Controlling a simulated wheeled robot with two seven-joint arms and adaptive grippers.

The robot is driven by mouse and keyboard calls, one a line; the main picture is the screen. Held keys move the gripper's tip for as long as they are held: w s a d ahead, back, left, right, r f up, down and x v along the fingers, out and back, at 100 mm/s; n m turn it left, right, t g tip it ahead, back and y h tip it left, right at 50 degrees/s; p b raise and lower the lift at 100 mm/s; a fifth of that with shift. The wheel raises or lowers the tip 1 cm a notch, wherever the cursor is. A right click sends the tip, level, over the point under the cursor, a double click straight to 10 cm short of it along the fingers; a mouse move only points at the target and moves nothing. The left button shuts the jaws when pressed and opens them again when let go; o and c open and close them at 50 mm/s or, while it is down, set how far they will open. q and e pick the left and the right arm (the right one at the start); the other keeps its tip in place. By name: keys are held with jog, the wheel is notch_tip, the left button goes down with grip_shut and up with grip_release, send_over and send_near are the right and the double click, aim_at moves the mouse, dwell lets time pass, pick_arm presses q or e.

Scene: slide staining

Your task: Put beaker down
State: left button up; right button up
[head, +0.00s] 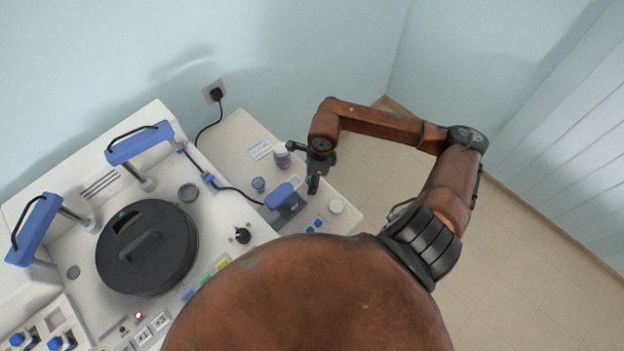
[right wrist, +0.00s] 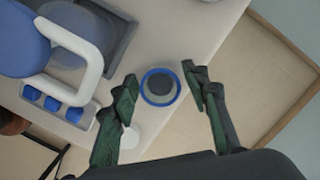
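In the right wrist view, a round vessel with a blue rim and dark centre, which I take as the beaker (right wrist: 160,87), appears upright on the white worktop. My right gripper (right wrist: 161,72) has its two green-black fingers spread, one on each side of it. A narrow gap shows between each finger and the rim. In the head view, my right gripper (head: 314,171) is over the right part of the worktop and hides this vessel. My left gripper is not in view.
A purple-capped jar (head: 282,155) and a small blue-topped container (head: 258,184) stand left of the gripper. A blue device (right wrist: 22,40) with a white handle is close by. A white round lid (right wrist: 133,137) lies near the worktop edge. A black-lidded centrifuge (head: 147,248) is farther left.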

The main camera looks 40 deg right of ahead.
jog(key=shift+r, duration=0.5)
notch_tip(320, 180, up, 11)
jog(key=d, duration=0.1)
jog(key=shift+s+r+b, duration=0.15)
jog(key=shift+s+b, duration=0.2)
jog(key=shift+s, duration=0.1)
jog(key=shift+r, duration=0.1)
